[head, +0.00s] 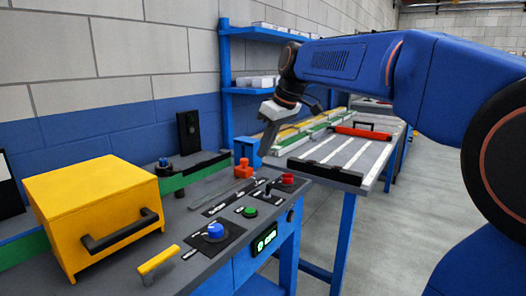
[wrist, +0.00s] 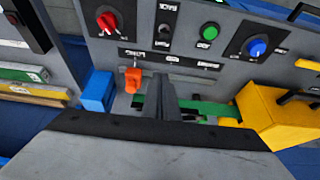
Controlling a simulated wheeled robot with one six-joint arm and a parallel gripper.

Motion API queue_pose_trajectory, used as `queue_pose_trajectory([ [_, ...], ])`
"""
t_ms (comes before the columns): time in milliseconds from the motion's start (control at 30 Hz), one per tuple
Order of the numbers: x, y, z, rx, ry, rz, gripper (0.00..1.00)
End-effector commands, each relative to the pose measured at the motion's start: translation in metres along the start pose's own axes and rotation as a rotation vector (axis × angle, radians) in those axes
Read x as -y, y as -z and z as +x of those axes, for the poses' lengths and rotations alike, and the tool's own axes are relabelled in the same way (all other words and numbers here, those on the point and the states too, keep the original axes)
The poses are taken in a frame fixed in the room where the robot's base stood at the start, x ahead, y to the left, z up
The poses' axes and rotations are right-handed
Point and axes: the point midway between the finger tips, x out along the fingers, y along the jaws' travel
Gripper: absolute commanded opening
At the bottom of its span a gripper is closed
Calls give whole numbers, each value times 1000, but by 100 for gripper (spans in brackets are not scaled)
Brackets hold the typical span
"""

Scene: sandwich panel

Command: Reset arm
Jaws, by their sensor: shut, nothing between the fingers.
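My gripper (head: 264,150) hangs from my blue arm above the far end of the grey panel bench, fingers pointing down. It is shut and empty, apart from the panel's controls. In the wrist view the closed fingers (wrist: 168,95) show at the middle, and a grey panel fills much of the background. On the panel are a red knob (head: 287,179), a small black lever (head: 267,190), a green button (head: 250,212) and a blue knob (head: 215,231). The red knob (wrist: 107,19), green button (wrist: 209,31) and blue knob (wrist: 257,47) also show in the wrist view.
A yellow box (head: 95,205) with a black handle stands at the left. A yellow handle (head: 157,262) lies near the front edge. An orange piece (head: 243,168) and a blue bin (head: 247,149) are at the back. A second table (head: 345,165) stands beyond; floor at right is clear.

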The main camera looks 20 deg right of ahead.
Motion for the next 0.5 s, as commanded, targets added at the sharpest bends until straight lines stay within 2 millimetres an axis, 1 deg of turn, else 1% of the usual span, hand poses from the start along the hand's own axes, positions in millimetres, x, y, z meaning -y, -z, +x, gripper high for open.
queue_pose_trajectory([
  [333,1,-2,0,1,-1,4,0],
  [433,7,-14,1,4,-11,24,0],
  [500,15,-30,2,7,-24,53,0],
])
